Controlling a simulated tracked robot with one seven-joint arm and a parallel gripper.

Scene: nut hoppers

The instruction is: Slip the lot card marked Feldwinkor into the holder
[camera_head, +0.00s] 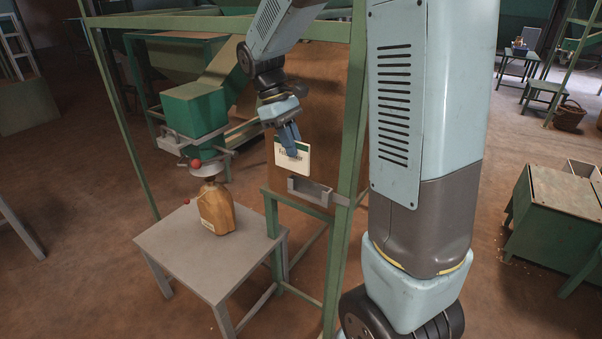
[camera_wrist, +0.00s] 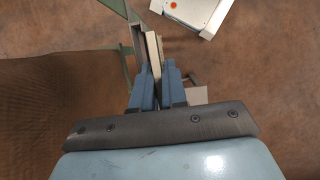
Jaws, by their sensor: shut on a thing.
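The lot card (camera_head: 292,158) is white with a dark green top band and dark lettering that starts with "Fel"; the rest is too small or covered. My gripper (camera_head: 291,144) is shut on its upper edge and holds it roughly upright. The grey holder (camera_head: 310,192) is a shallow open-topped tray on the green frame, just below the card. The card's lower edge appears above the holder, apart from it. In the wrist view, my gripper (camera_wrist: 157,82) has the pale card (camera_wrist: 153,50) edge-on between its blue fingers. I cannot clearly tell the holder there.
The green frame (camera_head: 355,110) with a brown panel stands behind the card. A grey table (camera_head: 178,246) at left carries a filled brown sack (camera_head: 217,207) under a metal spout. A green hopper box (camera_head: 194,108) stands behind it. A green bin (camera_head: 560,205) stands at right.

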